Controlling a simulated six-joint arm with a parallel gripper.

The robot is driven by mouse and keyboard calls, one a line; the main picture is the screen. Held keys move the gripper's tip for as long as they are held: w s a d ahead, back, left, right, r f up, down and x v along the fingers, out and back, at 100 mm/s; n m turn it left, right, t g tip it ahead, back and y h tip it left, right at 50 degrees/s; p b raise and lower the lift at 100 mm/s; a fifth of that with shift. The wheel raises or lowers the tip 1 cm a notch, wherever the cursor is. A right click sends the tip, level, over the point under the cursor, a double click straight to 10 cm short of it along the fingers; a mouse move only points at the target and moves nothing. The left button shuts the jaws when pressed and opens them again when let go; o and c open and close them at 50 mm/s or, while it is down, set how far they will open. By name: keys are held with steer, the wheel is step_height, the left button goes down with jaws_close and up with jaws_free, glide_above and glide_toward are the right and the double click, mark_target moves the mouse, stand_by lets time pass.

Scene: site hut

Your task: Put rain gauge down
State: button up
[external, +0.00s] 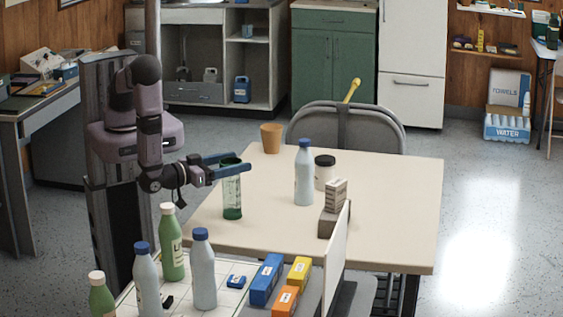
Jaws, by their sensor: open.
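The rain gauge, which I take to be the clear green cylinder (232,197), stands upright on the left part of the cream table (400,210). My gripper (241,162) is open, with its blue fingers at the height of the gauge's upper part. The fingers appear to be on either side of it, and one of them hides part of the gauge near its top. Whether a finger touches it I cannot tell. The gauge's base appears to rest on the tabletop.
A terracotta cup (271,138), a pale bottle with a blue cap (304,175), a black-lidded jar (324,174) and a small box on a block (328,222) stand on the table. Several bottles and boxes crowd the white-topped surface (228,301) in front. The table's right side is clear.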

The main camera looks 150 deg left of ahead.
steer(key=d+b, duration=0.1)
steer(key=d, duration=0.7)
steer(key=shift+d+b, duration=0.35)
steer(key=shift+d, duration=0.05)
